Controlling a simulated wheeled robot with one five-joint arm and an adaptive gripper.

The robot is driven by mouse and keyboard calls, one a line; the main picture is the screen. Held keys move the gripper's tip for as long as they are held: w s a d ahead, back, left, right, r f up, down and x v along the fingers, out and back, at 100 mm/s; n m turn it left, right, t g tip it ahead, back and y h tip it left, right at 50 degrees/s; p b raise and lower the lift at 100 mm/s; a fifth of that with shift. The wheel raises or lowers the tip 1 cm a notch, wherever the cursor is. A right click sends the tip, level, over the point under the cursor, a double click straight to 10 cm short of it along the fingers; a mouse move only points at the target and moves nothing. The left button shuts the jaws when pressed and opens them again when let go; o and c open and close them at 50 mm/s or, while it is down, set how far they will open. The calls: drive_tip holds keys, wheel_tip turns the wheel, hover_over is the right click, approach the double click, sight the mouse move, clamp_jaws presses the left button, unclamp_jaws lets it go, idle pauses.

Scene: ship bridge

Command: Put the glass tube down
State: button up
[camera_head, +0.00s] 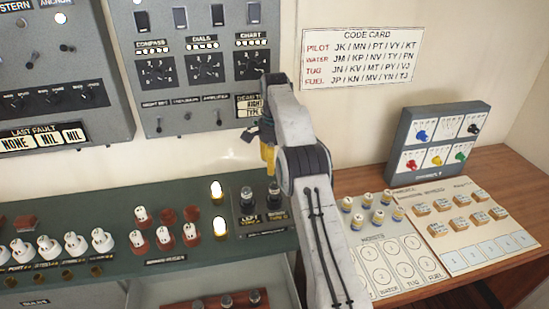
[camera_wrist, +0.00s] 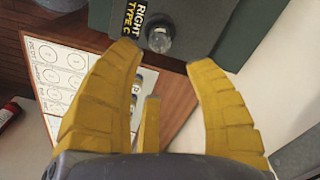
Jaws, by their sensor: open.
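A clear glass tube with a dark base (camera_wrist: 160,38) stands upright in the panel beside the "RIGHT TYPE C" label (camera_wrist: 133,20) in the wrist view. In the head view a glass tube (camera_head: 273,190) stands at the right end of the green console, with a similar tube (camera_head: 247,198) to its left. My gripper's yellow fingers (camera_wrist: 160,56) are spread open, with the tube just beyond and between their tips and nothing held. In the head view my gripper (camera_head: 268,155) points down above the right tube, its fingers partly hidden by my arm.
Two lit lamps (camera_head: 217,190) and several white knobs (camera_head: 75,244) stand left on the green console (camera_head: 40,212). A wooden desk (camera_head: 500,165) at right carries cards, small bottles and a grey switch box (camera_head: 438,145). A tray with dark cylinders (camera_head: 226,301) lies below.

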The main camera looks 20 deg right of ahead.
drive_tip(key=shift+r, duration=0.7)
drive_tip(key=s+a+r+n+t, duration=0.2)
drive_tip(key=s+a+r+n, duration=0.45)
drive_tip(key=s+r, duration=0.7)
drive_tip(key=s+a+f+n+t, duration=0.1)
drive_tip(key=s+a+f+n, duration=0.1)
drive_tip(key=s, duration=0.6)
drive_tip(key=s+a+f+n+t, duration=0.1)
drive_tip(key=s+a+f+n, duration=0.1)
drive_tip(key=s, duration=0.6)
drive_tip(key=s+a+f+n, duration=0.2)
drive_tip(key=s+n, duration=0.1)
drive_tip(key=s, duration=0.6)
drive_tip(key=shift+t, duration=0.4)
drive_tip(key=shift+f, duration=0.15)
drive_tip(key=f+b, duration=0.1)
drive_tip(key=f, duration=0.1)
drive_tip(key=f+b, duration=0.2)
drive_tip(key=shift+w+a+f, duration=0.1)
drive_tip(key=shift+w+a, duration=0.1)
